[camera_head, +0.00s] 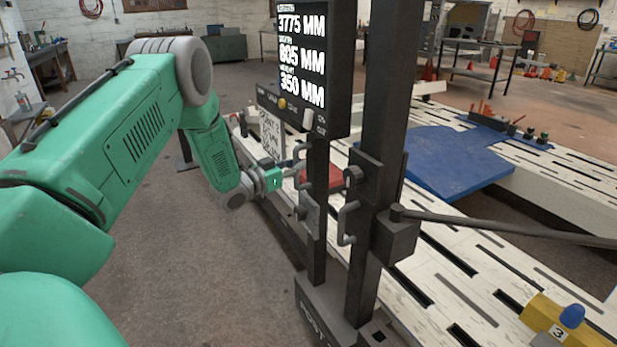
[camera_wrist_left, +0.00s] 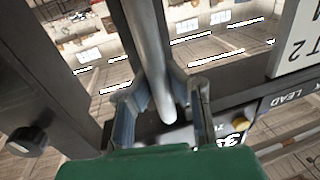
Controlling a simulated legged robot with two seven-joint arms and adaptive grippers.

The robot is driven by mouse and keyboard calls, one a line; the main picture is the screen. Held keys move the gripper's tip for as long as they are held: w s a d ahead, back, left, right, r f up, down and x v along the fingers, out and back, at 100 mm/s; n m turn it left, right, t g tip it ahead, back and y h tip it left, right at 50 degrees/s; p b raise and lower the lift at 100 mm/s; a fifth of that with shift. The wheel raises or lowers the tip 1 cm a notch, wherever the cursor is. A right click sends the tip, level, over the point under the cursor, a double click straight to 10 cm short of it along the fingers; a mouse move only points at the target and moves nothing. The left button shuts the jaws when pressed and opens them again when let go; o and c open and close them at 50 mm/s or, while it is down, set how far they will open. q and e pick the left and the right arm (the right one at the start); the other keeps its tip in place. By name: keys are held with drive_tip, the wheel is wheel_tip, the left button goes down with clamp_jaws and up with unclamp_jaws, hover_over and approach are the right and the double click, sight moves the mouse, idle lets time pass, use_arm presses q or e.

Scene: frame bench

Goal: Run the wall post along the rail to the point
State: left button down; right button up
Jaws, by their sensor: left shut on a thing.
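A dark upright post (camera_head: 317,230) carries a display (camera_head: 302,60) reading 3775, 805 and 350 MM. A thicker dark post (camera_head: 375,170) stands just right of it, with its own grey handle (camera_head: 346,222). I cannot tell for sure which of these the task calls the wall post. My left gripper (camera_head: 287,178) is shut on a grey bar handle (camera_head: 299,155) beside the display post. In the left wrist view the handle (camera_wrist_left: 148,50) runs between the fingers (camera_wrist_left: 160,108). A white sign (camera_head: 271,135) reading POINT 2 stands behind the gripper. My right gripper is out of view.
A long white slotted bench (camera_head: 450,262) runs behind the posts. A blue plate (camera_head: 455,160) lies on it. A yellow block (camera_head: 555,318) marked 3 sits at lower right. A grey rod (camera_head: 510,228) reaches right from the thicker post. Open floor (camera_head: 200,280) lies left of the posts.

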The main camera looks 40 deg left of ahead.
use_arm(q)
drive_tip(key=a, duration=0.1)
drive_tip(key=w+a+b, duration=0.1)
drive_tip(key=a, duration=0.3)
drive_tip(key=shift+w+f, duration=0.15)
drive_tip(key=shift+f, duration=0.15)
drive_tip(key=shift+a, duration=0.15)
drive_tip(key=c, duration=1.5)
unclamp_jaws()
drive_tip(key=shift+a+r, duration=0.1)
drive_tip(key=s, duration=0.4)
drive_tip(key=s+a, duration=0.1)
drive_tip(key=s, duration=0.3)
drive_tip(key=s+a, duration=0.1)
drive_tip(key=s, duration=0.2)
drive_tip(key=shift+s, duration=0.4)
